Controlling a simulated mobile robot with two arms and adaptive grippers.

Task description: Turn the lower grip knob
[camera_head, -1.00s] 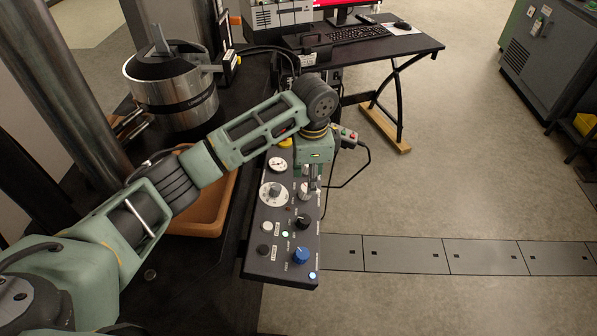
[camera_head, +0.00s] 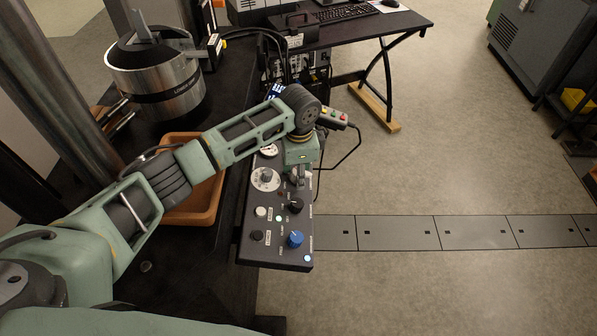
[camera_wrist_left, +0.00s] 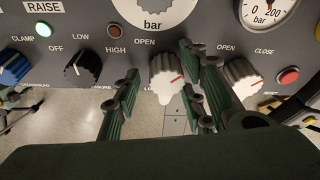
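In the left wrist view, a white knob with a red mark (camera_wrist_left: 166,78) sits below the bar dial. OPEN is printed at its upper left, and a label beginning "LO" below it is mostly hidden. My left gripper (camera_wrist_left: 160,92) is open, with one dark green finger on each side of this knob. The right finger looks close to it; I cannot tell whether it touches. In the head view my left gripper (camera_head: 298,174) is over the panel's upper right part. My right gripper is not in view.
A black knob (camera_wrist_left: 85,64) and a blue knob (camera_wrist_left: 14,66) are to the left. An orange tray (camera_head: 190,208) lies left of the panel. A pendant (camera_head: 333,118) with a cable is behind my wrist.

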